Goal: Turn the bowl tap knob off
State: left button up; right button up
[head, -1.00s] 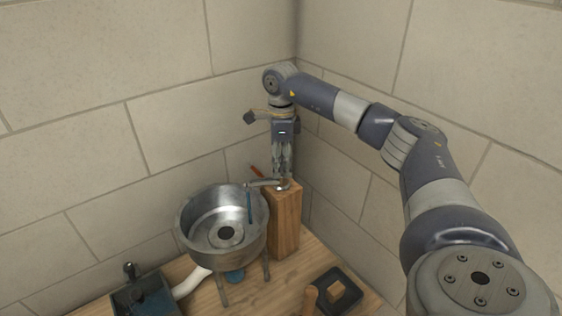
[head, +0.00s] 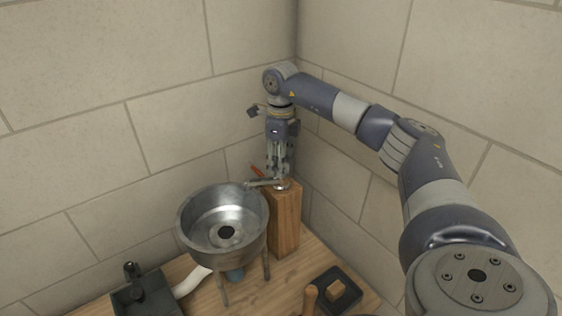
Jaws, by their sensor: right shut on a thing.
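The metal bowl (head: 205,215) stands on legs on the wooden table. The tap spout (head: 262,183) reaches left from the top of a wooden block (head: 285,225) to over the bowl's rim. No blue water stream shows under the spout. My right gripper (head: 281,180) points down over the block and is shut on the tap knob at the base of the spout; the fingers mostly hide the knob. A small orange-red piece (head: 257,171) shows just left of the fingers. My left gripper is out of view.
A dark basin (head: 146,295) with a small tap stands at the lower left, joined to the bowl by a white pipe (head: 190,282). A black square tray (head: 338,290) and a wooden peg (head: 310,298) are at the front right. Tiled walls meet close behind the block.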

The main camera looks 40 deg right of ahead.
jog(key=o, duration=1.1)
jog(key=shift+c, duration=0.2)
notch_tip(320, 180, up, 12)
dwell(0.3)
